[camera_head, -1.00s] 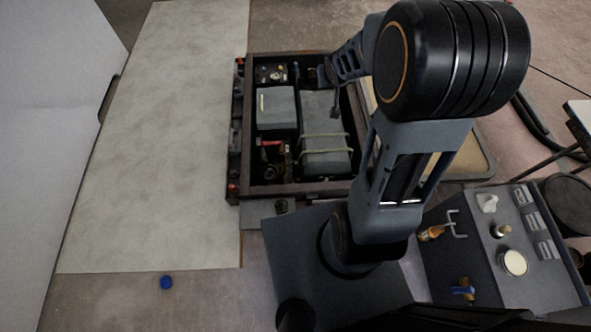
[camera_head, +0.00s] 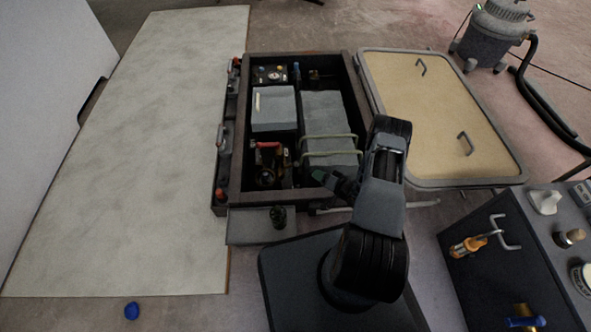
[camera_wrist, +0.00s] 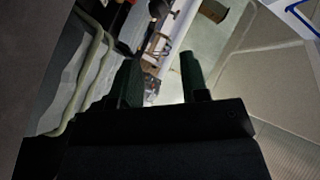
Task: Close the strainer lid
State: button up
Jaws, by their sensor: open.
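The open equipment bay (camera_head: 239,180) is a dark-framed box. Its near-left compartment holds a red-handled part (camera_head: 268,145) and dark fittings (camera_head: 266,178). I cannot tell for certain which fitting is the strainer or how its lid stands. My gripper (camera_head: 318,174) is at the near right part of the bay, to the right of these fittings. In the wrist view my gripper (camera_wrist: 160,82) has its two dark fingers apart, with nothing seen held between them. Small fittings (camera_wrist: 150,85) show beyond the fingers, too small to make out.
A grey box (camera_head: 273,112) and a larger strapped grey case (camera_head: 322,112) fill much of the bay. A tan hatch panel (camera_head: 440,105) lies to the right. A dark cabinet (camera_head: 470,285) with tools stands at near right. A blue cap (camera_head: 131,311) lies on the floor.

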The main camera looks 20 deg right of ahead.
aim_at(295, 164)
jog(key=b+x, duration=0.1)
jog(key=x, duration=0.3)
jog(key=b+x, duration=0.2)
jog(key=x, duration=0.2)
jog(key=b+x, duration=0.2)
jog(key=x, duration=0.2)
jog(key=shift+s+a+f, duration=0.1)
jog(key=shift+a+f, duration=0.2)
jog(key=shift+f, duration=0.1)
jog(key=shift+w+a, duration=0.35)
jog(key=shift+w, duration=0.2)
jog(key=shift+c, duration=0.4)
grip_shut()
